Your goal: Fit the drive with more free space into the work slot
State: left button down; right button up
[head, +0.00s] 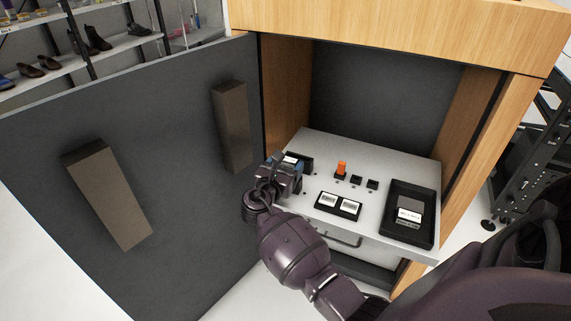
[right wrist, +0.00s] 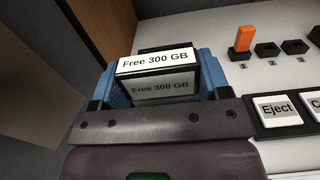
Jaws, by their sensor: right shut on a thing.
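My right gripper (head: 287,168) is at the left end of the white worktop. Its blue fingers are shut on a black drive (right wrist: 158,75), whose white label reads "Free 300 GB"; a second, shaded face shows the same text. A black holder (head: 305,161) lies right at the gripper, mostly hidden by it; I cannot tell how far the drive is inside it. Another drive (head: 409,214), grey with a white label too small to read, lies in the black tray (head: 427,237) at the right. My left gripper is not in view.
An orange piece (head: 341,168) stands upright in a row of small black sockets (head: 357,180). A black button panel (head: 338,206) is in front; one button reads "Eject" in the wrist view (right wrist: 278,110). Wooden cabinet walls (head: 470,130) and a dark open door (head: 180,180) flank the worktop.

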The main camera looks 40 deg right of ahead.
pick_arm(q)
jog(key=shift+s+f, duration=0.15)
pick_arm(e)
jog(key=shift+f, duration=0.2)
jog(key=shift+f, duration=0.35)
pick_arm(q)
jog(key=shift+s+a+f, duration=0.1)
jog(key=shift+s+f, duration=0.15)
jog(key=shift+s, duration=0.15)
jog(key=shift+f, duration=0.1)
pick_arm(e)
jog(key=shift+f, duration=0.25)
jog(key=o, duration=0.6)
jog(key=shift+c, duration=0.2)
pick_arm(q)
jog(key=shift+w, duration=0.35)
pick_arm(e)
jog(key=o, duration=0.5)
